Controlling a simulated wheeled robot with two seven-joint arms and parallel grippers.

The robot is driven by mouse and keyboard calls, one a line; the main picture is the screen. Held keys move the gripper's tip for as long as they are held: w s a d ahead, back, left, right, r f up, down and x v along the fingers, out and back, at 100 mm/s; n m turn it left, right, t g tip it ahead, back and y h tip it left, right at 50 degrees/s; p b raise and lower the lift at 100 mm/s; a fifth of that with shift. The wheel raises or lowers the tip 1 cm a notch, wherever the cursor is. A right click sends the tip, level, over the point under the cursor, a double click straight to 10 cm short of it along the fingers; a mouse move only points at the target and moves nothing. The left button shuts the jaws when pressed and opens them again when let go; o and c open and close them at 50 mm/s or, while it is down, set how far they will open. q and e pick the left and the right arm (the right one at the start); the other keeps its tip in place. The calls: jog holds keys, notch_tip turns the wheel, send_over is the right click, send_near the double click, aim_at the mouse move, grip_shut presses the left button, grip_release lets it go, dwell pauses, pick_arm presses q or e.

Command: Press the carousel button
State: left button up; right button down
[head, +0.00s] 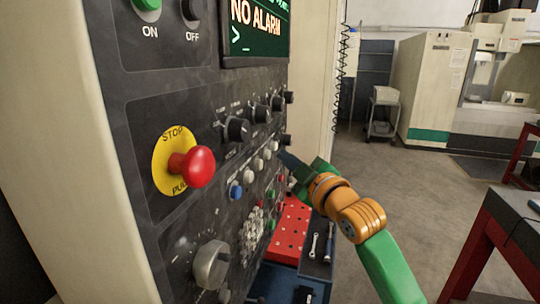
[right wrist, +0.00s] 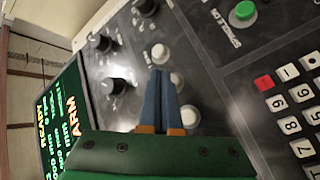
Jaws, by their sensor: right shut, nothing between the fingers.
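The black control panel (head: 140,110) fills the left of the head view. A slanted row of white round buttons (head: 258,164) runs across it below the black knobs; the labels are too small to tell which is the carousel button. My right gripper (head: 281,156) is shut and empty, with its tips close to the panel near the right end of that row. In the right wrist view its blue fingers (right wrist: 161,74) lie together, just below one white button (right wrist: 160,53) and beside another (right wrist: 176,80). I cannot tell whether they touch. My left gripper is not in view.
A red emergency stop knob (head: 192,167) on a yellow disc sticks out from the panel. Black knobs (head: 237,130) stand out above the buttons, and a grey dial (head: 210,264) below. A red tool tray (head: 291,228) sits beyond.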

jog(key=shift+a, duration=0.15)
dwell(0.4)
jog(key=shift+w+a, duration=0.15)
jog(key=shift+a, duration=0.15)
jog(key=shift+w+a, duration=0.15)
jog(key=shift+a, duration=0.15)
dwell(0.8)
jog(key=shift+d, duration=0.1)
jog(key=shift+s+d, duration=0.3)
jog(key=shift+d, duration=0.25)
jog(key=d, duration=0.1)
jog(key=s+d, duration=0.1)
jog(key=d, duration=0.1)
jog(key=s+d, duration=0.1)
jog(key=shift+d, duration=0.35)
dwell(0.4)
